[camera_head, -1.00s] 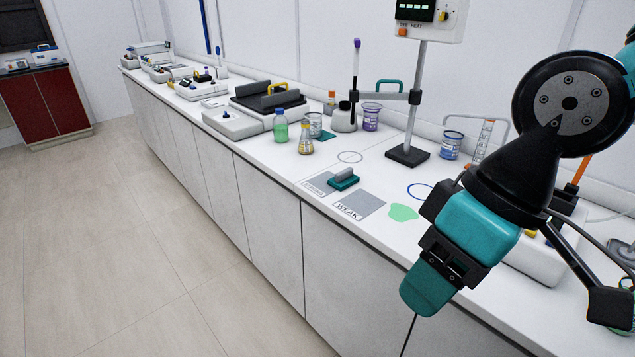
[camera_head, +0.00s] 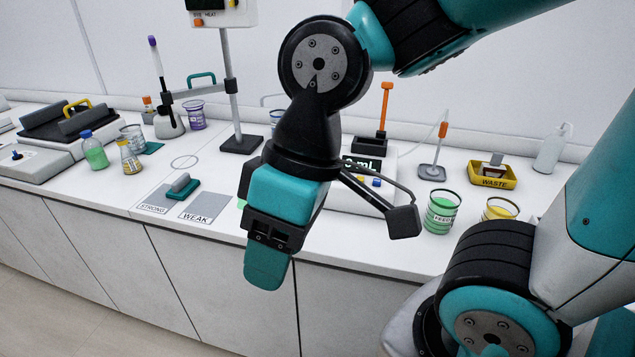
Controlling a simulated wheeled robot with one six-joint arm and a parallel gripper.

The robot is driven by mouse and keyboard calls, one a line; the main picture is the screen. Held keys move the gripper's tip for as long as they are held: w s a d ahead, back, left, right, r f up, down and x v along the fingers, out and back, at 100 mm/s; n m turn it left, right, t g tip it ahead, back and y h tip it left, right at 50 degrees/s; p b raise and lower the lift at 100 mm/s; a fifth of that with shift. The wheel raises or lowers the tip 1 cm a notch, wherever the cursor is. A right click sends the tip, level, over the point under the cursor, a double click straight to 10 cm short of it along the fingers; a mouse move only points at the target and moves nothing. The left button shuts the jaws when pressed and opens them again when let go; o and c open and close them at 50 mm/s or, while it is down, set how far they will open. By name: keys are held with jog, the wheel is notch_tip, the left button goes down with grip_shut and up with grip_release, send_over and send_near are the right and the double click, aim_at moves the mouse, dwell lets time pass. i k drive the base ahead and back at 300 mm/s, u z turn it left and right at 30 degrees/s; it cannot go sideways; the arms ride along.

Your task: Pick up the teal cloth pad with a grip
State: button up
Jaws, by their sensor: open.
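The teal cloth pad (camera_head: 184,190) lies on the white counter, with a grey grip (camera_head: 180,182) on top. My gripper (camera_head: 266,266) is to the right of the pad in the picture, in front of the counter's front edge and pointing down. It is open, with nothing seen in it, and apart from the pad. The gap between its fingers is hidden from this side.
A green patch (camera_head: 241,204) shows beside my gripper, mostly hidden. A green beaker (camera_head: 441,213) and yellow WASTE tray (camera_head: 489,182) stand right.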

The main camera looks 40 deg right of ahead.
aim_at(181, 188)
jog(key=u, duration=0.6)
jog(key=k, duration=1.3)
jog(key=u, duration=0.8)
jog(key=i, duration=2.5)
jog(key=z, duration=0.4)
